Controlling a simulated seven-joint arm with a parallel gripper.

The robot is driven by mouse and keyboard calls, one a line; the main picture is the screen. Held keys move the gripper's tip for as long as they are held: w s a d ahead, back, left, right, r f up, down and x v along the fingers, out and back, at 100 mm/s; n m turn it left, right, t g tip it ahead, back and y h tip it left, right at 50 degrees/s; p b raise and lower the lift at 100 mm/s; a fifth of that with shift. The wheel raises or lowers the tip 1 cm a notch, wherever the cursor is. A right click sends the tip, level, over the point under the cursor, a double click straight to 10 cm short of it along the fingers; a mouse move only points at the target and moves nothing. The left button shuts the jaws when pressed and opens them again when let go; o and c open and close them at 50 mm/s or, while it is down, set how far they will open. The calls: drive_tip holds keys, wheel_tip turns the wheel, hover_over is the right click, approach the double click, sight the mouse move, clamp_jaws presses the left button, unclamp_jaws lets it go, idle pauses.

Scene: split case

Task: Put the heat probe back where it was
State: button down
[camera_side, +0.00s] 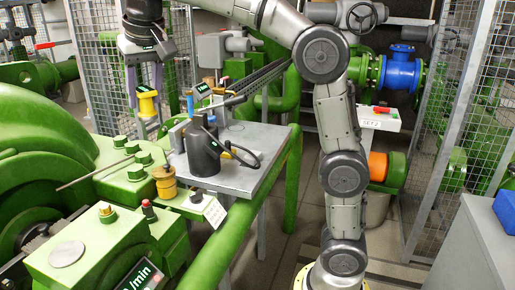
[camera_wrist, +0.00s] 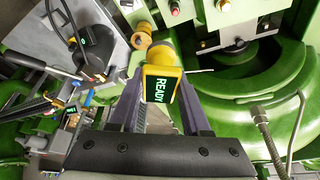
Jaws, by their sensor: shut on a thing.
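The heat probe, a yellow body with a green-lettered display reading READY, hangs in my gripper; it shows in the wrist view (camera_wrist: 161,84) and the side view (camera_side: 147,103). My gripper (camera_wrist: 155,105) has a finger on each side of the yellow body and is shut on it. In the side view my gripper (camera_side: 146,88) holds it in the air at the upper left, above the green machine and left of the grey bench (camera_side: 240,178). The probe's lower end is hard to make out. I cannot tell which spot it came from.
On the bench stand a black holder (camera_side: 203,152) with a looped cable and a device with a green display (camera_side: 202,90). The green machine (camera_side: 75,245) carries a brass knob (camera_side: 165,182), several green blocks and a thin rod (camera_side: 92,174). Mesh fencing (camera_side: 455,130) stands at the right.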

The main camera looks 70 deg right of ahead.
drive_tip(key=s+d+m+g+h, duration=0.2)
drive_tip(key=d+m, duration=0.4)
drive_tip(key=d, duration=1.5)
drive_tip(key=s+d+m+g, duration=0.1)
drive_tip(key=s+d+m, duration=0.2)
drive_tip(key=s+d, duration=0.45)
drive_tip(key=s+d+m+g, duration=0.1)
drive_tip(key=s+d+m, duration=0.3)
drive_tip(key=d, duration=0.7)
wheel_tip(320, 180, down, 17)
drive_tip(key=shift+n, duration=0.4)
drive_tip(key=w+d+f, duration=0.2)
drive_tip(key=d+f, duration=0.1)
drive_tip(key=w+d+f, duration=0.3)
drive_tip(key=d, duration=0.1)
drive_tip(key=w+d+f, duration=0.2)
drive_tip(key=d+f, duration=0.2)
drive_tip(key=shift+w+d, duration=0.25)
drive_tip(key=shift+w, duration=0.05)
drive_tip(key=shift+w+f, duration=0.1)
drive_tip(key=shift+f, duration=1.45)
drive_tip(key=shift+f, duration=0.2)
